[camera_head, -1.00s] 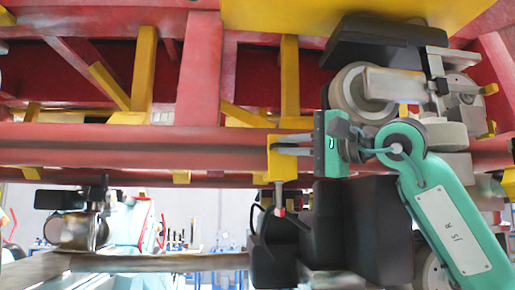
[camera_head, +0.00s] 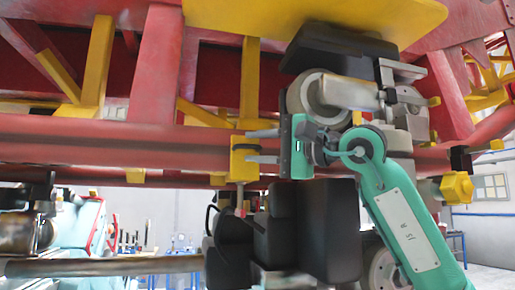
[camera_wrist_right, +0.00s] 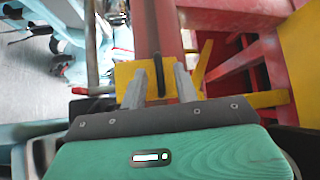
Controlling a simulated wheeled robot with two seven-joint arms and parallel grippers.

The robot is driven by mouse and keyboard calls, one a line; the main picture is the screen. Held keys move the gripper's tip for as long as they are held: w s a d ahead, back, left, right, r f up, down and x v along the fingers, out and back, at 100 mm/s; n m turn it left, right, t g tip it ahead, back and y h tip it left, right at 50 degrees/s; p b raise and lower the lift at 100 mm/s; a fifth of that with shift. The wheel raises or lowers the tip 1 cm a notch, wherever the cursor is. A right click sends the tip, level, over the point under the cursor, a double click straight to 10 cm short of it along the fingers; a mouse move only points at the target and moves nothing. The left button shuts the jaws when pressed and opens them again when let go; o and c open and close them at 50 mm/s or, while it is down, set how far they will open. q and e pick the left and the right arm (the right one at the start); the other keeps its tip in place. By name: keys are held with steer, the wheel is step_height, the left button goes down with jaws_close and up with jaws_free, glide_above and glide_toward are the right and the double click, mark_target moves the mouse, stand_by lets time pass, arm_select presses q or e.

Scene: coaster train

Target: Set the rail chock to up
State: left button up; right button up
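A yellow block (camera_head: 243,160) sits on the long red rail (camera_head: 130,148); I take it for the rail chock. A thin rod with a reddish part hangs below it. My right gripper (camera_head: 262,146) points left at this block in the head view, its two fingers one above the other, parted at the block's right edge. In the right wrist view, the parted fingers of my right gripper (camera_wrist_right: 160,80) reach the yellow block (camera_wrist_right: 125,78). A dark upright bar (camera_wrist_right: 160,76) shows between them. I cannot tell whether they touch it. My left gripper is not in view.
Black seats (camera_head: 330,230) stand just below my right gripper. A wheel assembly (camera_head: 320,95) and a yellow plate (camera_head: 320,18) are above it. Red beams and yellow braces (camera_head: 98,60) lie behind. Another yellow part (camera_head: 457,188) is at the right.

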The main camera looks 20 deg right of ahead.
steer(key=b+v, duration=0.5)
steer(key=v, duration=0.8)
steer(key=shift+d, duration=0.4)
steer(key=shift+f, duration=0.1)
